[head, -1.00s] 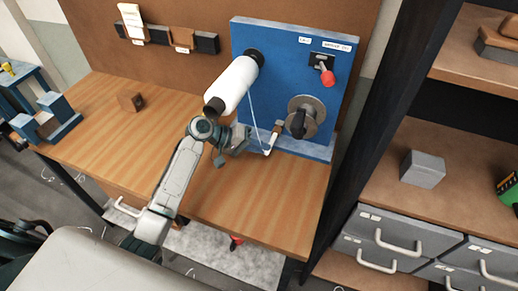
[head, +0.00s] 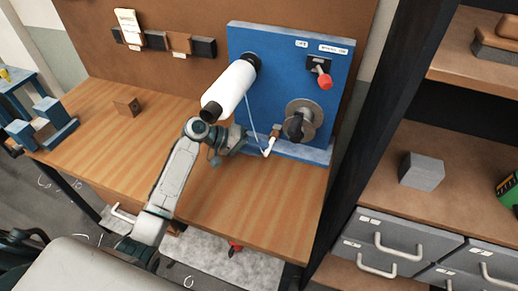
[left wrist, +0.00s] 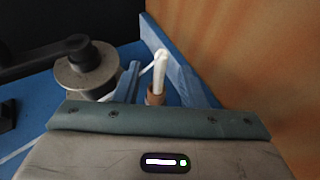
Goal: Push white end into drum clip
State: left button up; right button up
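The blue loom panel (head: 275,80) stands at the back of the wooden bench. A drum (head: 301,118) with a dark hub is on its front and also shows in the left wrist view (left wrist: 84,72). I cannot make out the clip clearly. The white end (head: 269,146) hangs from a thin cord low in front of the panel. In the left wrist view the white end (left wrist: 160,72) stands against a brown collar (left wrist: 155,96). My left gripper (head: 255,142) is beside it, left of and below the drum. My right gripper is out of view.
A white roll (head: 229,90) sticks out above my left gripper. A red-knobbed lever (head: 322,78) is above the drum. A blue ledge (head: 305,151) runs along the panel's foot. A brown block (head: 127,106) lies at left. The bench front (head: 250,205) is clear.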

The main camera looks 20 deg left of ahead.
pick_arm(q)
jog(key=b+v, duration=0.3)
jog(key=v, duration=0.7)
jog(key=shift+f, duration=0.1)
dwell(1.1)
